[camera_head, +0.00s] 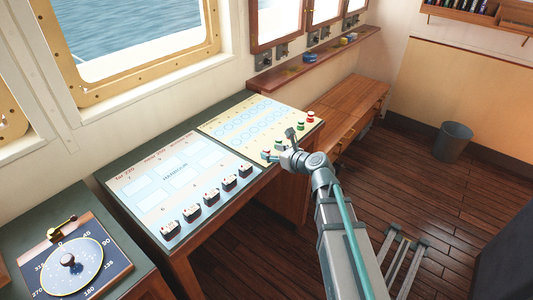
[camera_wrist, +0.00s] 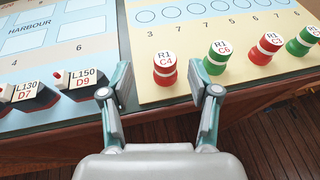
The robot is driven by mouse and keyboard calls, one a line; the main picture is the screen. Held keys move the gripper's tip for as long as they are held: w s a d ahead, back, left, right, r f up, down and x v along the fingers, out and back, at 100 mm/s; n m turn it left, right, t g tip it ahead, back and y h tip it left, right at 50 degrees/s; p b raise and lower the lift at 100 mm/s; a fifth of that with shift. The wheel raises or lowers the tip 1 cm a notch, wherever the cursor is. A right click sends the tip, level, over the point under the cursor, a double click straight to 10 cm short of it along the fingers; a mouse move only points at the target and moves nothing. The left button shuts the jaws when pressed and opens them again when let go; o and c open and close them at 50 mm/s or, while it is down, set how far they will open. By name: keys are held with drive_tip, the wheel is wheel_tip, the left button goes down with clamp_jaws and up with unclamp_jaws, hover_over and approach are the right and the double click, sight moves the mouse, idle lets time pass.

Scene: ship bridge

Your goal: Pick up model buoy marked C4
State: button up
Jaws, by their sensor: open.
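The model buoy marked C4 (camera_wrist: 165,68) is red with a white band reading R1 C4. It stands upright on the pale yellow chart board (camera_wrist: 150,30). In the wrist view, my gripper (camera_wrist: 162,75) is open, with its fingers apart on either side of the buoy's line and the buoy between or just beyond the tips. I cannot tell whether a finger touches it. In the head view, my gripper (camera_head: 281,148) is over the front edge of the board and largely hides the C4 buoy.
A green C6 buoy (camera_wrist: 217,57) stands close right of my right finger, with red C5 (camera_wrist: 265,48) and another green buoy (camera_wrist: 303,40) beyond. Model ships (camera_wrist: 82,84) sit left on the blue harbour board (camera_wrist: 75,20). The table's front edge is near.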

sight(268, 150)
drive_tip(key=x, duration=0.2)
drive_tip(key=p+x, duration=0.1)
drive_tip(key=x, duration=0.1)
drive_tip(key=shift+w+d+f, duration=0.2)
drive_tip(key=shift+w+d, duration=0.05)
drive_tip(key=shift+d, duration=0.05)
drive_tip(key=shift+w+a+f, duration=0.25)
drive_tip(key=shift+w+a, duration=0.05)
drive_tip(key=shift+a, duration=0.05)
drive_tip(key=c, duration=1)
